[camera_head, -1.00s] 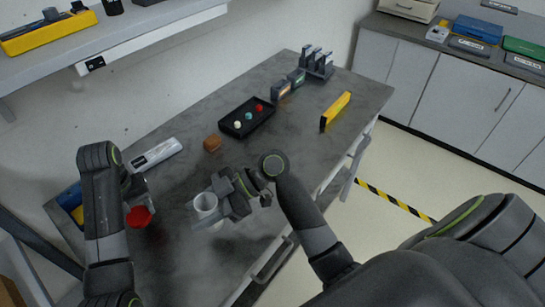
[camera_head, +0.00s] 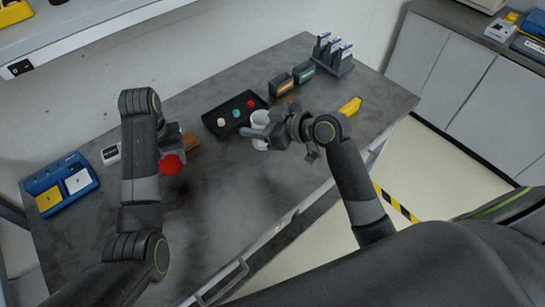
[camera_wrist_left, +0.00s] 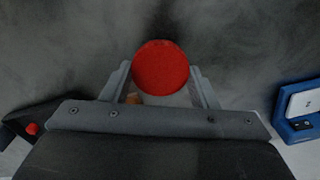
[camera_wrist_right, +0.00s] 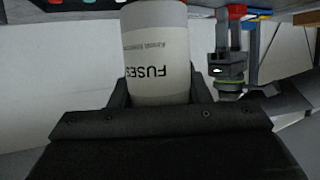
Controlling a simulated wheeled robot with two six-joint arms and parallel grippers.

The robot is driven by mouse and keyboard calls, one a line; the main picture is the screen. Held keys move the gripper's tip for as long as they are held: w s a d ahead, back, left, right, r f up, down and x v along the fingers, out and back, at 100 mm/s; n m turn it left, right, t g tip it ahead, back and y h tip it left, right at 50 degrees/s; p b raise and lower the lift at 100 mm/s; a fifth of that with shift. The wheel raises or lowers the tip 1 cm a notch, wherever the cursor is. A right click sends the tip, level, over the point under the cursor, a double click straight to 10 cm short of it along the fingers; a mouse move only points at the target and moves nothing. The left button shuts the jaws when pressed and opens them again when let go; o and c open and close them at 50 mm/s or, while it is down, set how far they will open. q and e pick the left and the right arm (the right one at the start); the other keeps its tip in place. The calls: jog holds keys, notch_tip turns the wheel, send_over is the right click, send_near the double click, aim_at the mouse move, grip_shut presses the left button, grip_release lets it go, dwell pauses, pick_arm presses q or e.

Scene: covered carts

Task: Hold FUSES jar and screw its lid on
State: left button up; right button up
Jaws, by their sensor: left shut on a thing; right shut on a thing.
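The red lid (camera_head: 172,165) is in my left gripper (camera_head: 170,153), over the left part of the grey table. In the left wrist view the lid (camera_wrist_left: 160,67) sits between the two fingers (camera_wrist_left: 160,95). The white FUSES jar (camera_head: 260,142) is in my right gripper (camera_head: 266,132), to the right of the lid and clear of it. In the right wrist view the jar (camera_wrist_right: 157,60) is between the fingers (camera_wrist_right: 157,100), its FUSES label upside down. The jar's mouth is cut off there. Lid and jar are apart.
A black tray (camera_head: 217,127) with small coloured balls lies behind the jar. A brown object (camera_head: 192,142) is beside the lid. A blue case (camera_head: 45,180) is at the left end; a yellow block (camera_head: 350,106) and a rack (camera_head: 335,66) are at right. The table's front middle is clear.

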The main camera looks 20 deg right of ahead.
aim_at(256, 141)
pick_arm(q)
jog(key=shift+s+a, duration=0.1)
jog(key=shift+a, duration=0.3)
pick_arm(e)
jog(key=shift+s+a+r, duration=0.1)
jog(key=shift+a+r, duration=0.05)
jog(key=shift+a, duration=0.25)
pick_arm(q)
jog(key=shift+d+r+p, duration=0.2)
jog(key=shift+r+p, duration=0.2)
pick_arm(e)
jog(key=f, duration=0.5)
jog(key=shift+d, duration=0.2)
pick_arm(q)
jog(key=shift+a, duration=0.1)
pick_arm(e)
jog(key=shift+a+f, duration=0.1)
jog(key=shift+f, duration=0.6)
pick_arm(q)
jog(key=shift+r, duration=0.3)
pick_arm(e)
notch_tip(256, 141, down, 4)
jog(key=shift+r, duration=0.25)
jog(key=shift+f, duration=0.15)
